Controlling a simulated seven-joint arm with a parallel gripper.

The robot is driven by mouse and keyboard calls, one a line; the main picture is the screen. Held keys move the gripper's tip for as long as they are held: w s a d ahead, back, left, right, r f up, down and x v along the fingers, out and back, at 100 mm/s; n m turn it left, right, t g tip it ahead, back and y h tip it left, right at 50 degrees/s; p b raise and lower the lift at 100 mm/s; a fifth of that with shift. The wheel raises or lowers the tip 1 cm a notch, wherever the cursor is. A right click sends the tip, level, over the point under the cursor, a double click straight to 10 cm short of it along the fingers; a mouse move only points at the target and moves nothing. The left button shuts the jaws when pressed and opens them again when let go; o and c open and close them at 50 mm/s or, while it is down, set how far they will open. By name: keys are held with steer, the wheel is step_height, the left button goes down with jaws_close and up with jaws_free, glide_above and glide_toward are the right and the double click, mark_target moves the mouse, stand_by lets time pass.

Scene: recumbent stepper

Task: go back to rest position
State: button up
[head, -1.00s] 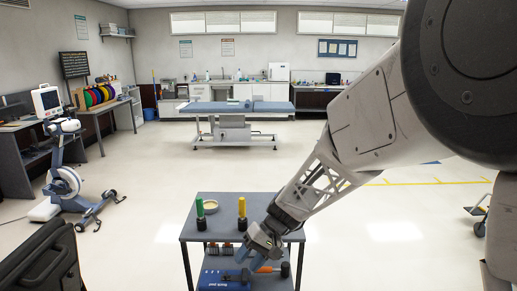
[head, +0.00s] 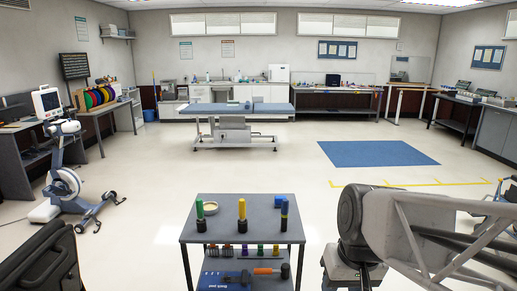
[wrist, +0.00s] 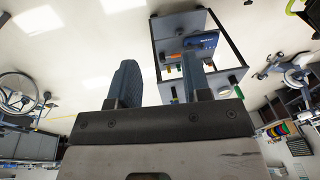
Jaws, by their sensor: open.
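My gripper (wrist: 160,72) is open in the wrist view, with its two dark blue-grey fingers apart and nothing held between them. The grey cart (head: 221,234) stands beyond the fingers in that view, turned about and at a distance. In the head view my arm is folded in at the lower right, to the right of the cart. I cannot clearly make out the fingertips there.
Green (head: 200,211), yellow (head: 242,211) and blue-topped (head: 284,213) items stand upright on the cart beside a shallow yellowish bowl (head: 210,207). A stepper machine (head: 65,180) is at left, a black seat (head: 42,258) at lower left. Open floor surrounds the blue mat (head: 378,153).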

steer(key=shift+m+t+h, duration=0.3)
steer(key=shift+t+h, duration=0.4)
steer(key=s+d, duration=0.2)
steer(key=s, duration=0.1)
steer(key=s+d, duration=0.1)
steer(key=shift+s+r, duration=0.35)
steer(key=shift+r, duration=0.05)
